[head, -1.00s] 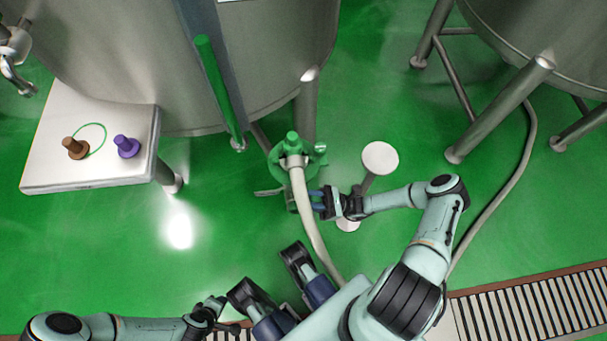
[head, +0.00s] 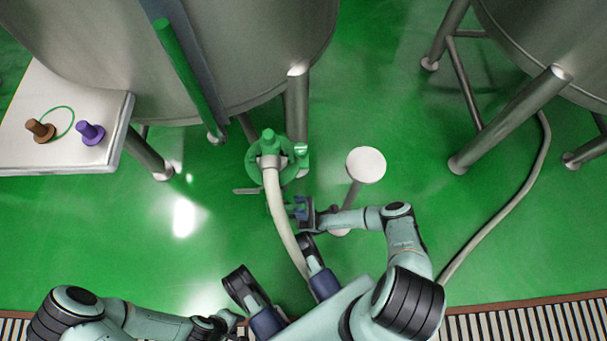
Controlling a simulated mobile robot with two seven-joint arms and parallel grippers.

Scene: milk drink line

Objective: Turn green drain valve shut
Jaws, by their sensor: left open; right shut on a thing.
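The green drain valve assembly (head: 268,149) sits low beside a leg of the left tank, with a pale hose (head: 277,205) running from it towards me. A green part with a pale top (head: 301,154) stands at its right side. My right gripper (head: 299,209) is shut just below the valve in the picture, close to the hose's right side.
A round white-topped stand (head: 366,165) is close to my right forearm. A white table (head: 105,150) at the left bears a brown knob (head: 40,130) and a purple knob (head: 90,132). A second tank's leg (head: 505,120) and another hose (head: 520,190) are at the right. Green floor is free between.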

